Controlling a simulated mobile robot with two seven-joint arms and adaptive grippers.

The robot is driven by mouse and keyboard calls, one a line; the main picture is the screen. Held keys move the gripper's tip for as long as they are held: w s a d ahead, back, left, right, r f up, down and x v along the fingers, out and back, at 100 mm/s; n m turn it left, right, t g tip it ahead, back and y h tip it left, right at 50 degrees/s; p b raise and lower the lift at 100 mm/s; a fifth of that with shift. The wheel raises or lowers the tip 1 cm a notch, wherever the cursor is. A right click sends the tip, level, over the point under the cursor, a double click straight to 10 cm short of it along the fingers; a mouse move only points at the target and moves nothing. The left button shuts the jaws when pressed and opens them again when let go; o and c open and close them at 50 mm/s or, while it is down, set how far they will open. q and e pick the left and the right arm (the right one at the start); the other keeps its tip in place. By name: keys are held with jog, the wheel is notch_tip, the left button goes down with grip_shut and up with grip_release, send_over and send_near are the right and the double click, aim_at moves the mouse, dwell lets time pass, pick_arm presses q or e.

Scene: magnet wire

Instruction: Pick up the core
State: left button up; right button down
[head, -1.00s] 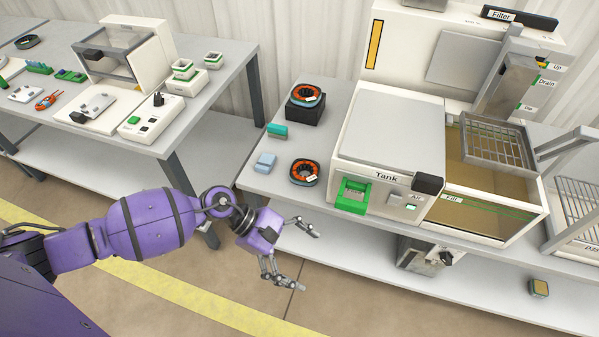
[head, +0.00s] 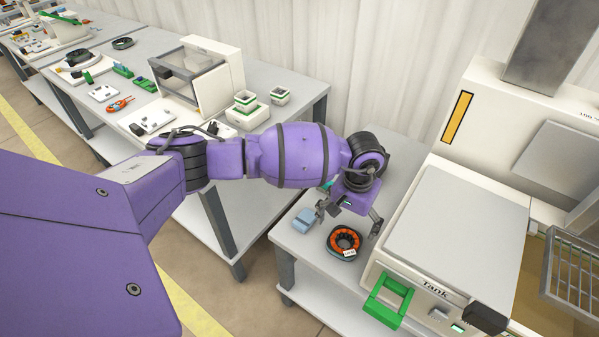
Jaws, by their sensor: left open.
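The core (head: 344,242), a dark ring with orange windings inside and a small white label, lies flat on the grey table (head: 298,247) left of the tank machine. My left gripper (head: 349,222) is open and empty, pointing down. Its fingers show on either side just beyond the core, seemingly above it; the exact height is hard to tell. My left arm hides the table part behind, where a second core on a black block stood earlier. My right gripper is out of view.
A light blue block (head: 305,220) lies close to the left finger. The tank machine (head: 452,235) with its green handle (head: 387,301) stands close on the right. Another bench (head: 299,96) with several parts and a white machine (head: 213,75) is at left.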

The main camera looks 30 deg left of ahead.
aim_at(347, 238)
pick_arm(q)
jog(key=f, duration=0.3)
jog(key=shift+s+d+f, duration=0.2)
jog(key=shift+f, duration=0.1)
notch_tip(347, 238, down, 3)
jog(key=shift+w+r, duration=0.1)
jog(key=shift+f, duration=0.45)
jog(key=shift+w, duration=0.1)
jog(key=c, duration=1.6)
jog(key=shift+r, duration=0.1)
jog(key=shift+c, duration=0.8)
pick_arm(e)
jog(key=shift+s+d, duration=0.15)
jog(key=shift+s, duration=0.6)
